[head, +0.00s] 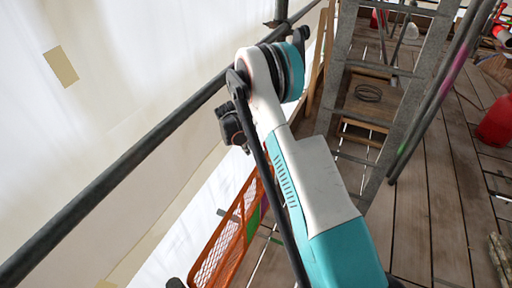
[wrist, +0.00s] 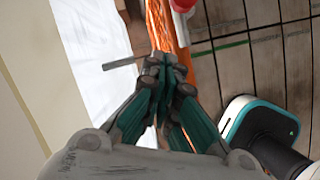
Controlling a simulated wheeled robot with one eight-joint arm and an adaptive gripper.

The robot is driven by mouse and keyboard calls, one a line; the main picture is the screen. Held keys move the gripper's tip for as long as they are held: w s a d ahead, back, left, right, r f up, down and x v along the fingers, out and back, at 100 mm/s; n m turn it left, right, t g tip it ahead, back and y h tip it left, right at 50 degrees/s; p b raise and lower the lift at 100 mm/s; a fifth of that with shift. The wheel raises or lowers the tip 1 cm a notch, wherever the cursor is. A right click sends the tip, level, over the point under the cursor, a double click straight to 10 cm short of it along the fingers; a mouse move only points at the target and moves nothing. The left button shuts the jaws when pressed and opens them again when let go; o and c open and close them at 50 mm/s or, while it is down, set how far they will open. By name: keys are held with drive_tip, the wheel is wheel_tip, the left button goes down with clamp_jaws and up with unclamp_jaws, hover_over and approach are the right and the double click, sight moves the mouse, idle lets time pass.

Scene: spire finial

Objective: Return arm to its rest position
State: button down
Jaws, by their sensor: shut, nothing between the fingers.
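My arm, white and teal, rises through the middle of the head view and bends over at its top near the dark rail. In the wrist view my gripper (wrist: 165,62) has its grey and teal fingers together, with nothing held between them. The fingertips are in front of an orange strip (wrist: 157,22). I cannot clearly make out the fingers in the head view; the arm may hide them.
A dark rail (head: 120,144) runs diagonally along pale sheeting. An orange mesh panel (head: 225,235) stands beside my arm. A grey ladder frame (head: 408,95) stands to the right. A red container (head: 495,122) sits at the far right. Plank floor (head: 425,215) is open between them.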

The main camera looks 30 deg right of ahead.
drive_tip(key=p+v, duration=0.3)
drive_tip(key=v, duration=0.6)
drive_tip(key=shift+d+r, duration=0.2)
drive_tip(key=shift+r, duration=0.1)
drive_tip(key=s+a+r+m+t+y, duration=0.1)
drive_tip(key=s+a+r+m, duration=0.2)
drive_tip(key=r, duration=0.5)
drive_tip(key=s+a+r+m+t, duration=0.1)
drive_tip(key=s+r+m, duration=0.2)
drive_tip(key=s+r, duration=0.4)
drive_tip(key=s+a+r+m+t+y, duration=0.1)
drive_tip(key=s+a+r+m, duration=0.2)
drive_tip(key=r, duration=0.6)
drive_tip(key=s+a+r+m+t+y, duration=0.1)
drive_tip(key=s+m, duration=0.4)
drive_tip(key=s, duration=0.6)
drive_tip(key=s+a+r+m+t+y, duration=0.1)
drive_tip(key=s+a+m, duration=0.4)
drive_tip(key=s, duration=0.7)
drive_tip(key=shift+s+a+r+m+t, duration=0.15)
drive_tip(key=shift+s+r+m+t, duration=0.2)
drive_tip(key=shift+r+m+t, duration=0.55)
drive_tip(key=shift+r+n, duration=0.25)
drive_tip(key=shift+n, duration=0.05)
